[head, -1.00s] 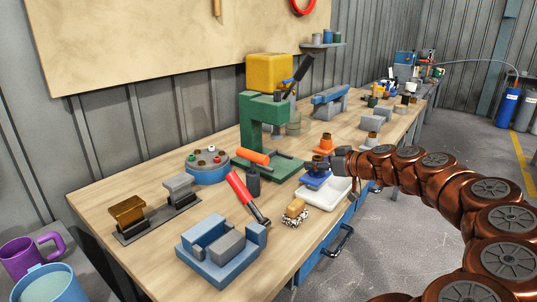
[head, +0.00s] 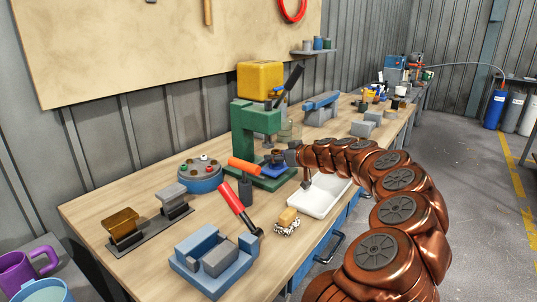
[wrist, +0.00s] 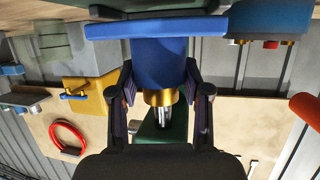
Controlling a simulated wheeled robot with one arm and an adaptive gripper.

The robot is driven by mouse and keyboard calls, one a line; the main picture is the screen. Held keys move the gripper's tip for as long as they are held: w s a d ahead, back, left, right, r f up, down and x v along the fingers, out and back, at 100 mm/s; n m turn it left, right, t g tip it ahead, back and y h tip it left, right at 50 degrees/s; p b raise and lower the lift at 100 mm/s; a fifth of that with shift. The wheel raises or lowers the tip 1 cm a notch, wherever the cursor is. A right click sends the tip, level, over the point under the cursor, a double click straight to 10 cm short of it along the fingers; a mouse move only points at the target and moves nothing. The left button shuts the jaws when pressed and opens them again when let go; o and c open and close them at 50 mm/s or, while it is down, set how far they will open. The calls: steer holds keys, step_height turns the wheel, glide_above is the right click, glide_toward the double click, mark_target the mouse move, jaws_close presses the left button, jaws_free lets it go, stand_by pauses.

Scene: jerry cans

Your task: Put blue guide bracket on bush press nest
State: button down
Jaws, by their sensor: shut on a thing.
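The blue guide bracket (head: 274,161) is held in my gripper (head: 284,158) in front of the green bush press (head: 243,135). In the wrist view, the bracket (wrist: 157,27) shows a wide blue flange and a blue body between my two fingers (wrist: 158,88), with a brass-coloured ring. The press has a yellow top (head: 262,80), a dark lever and a green base plate (head: 283,179). The bracket appears over or just before this base. The nest itself is not clear, and I cannot tell whether the bracket touches it.
An orange-handled tool (head: 243,165) and a dark cylinder (head: 246,190) stand close to the press's left front. A red-handled tool (head: 232,200), a blue vise (head: 212,262) and a round holder (head: 200,178) are further left.

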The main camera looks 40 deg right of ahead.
steer(key=w, duration=0.3)
steer(key=shift+w+a, duration=0.3)
steer(key=shift+w, duration=0.05)
steer(key=shift+f+p, duration=0.25)
steer(key=shift+p, duration=0.15)
steer(key=shift+f+b, duration=0.65)
steer(key=shift+b, duration=0.5)
steer(key=c, duration=0.5)
jaws_free()
steer(key=shift+r, duration=0.1)
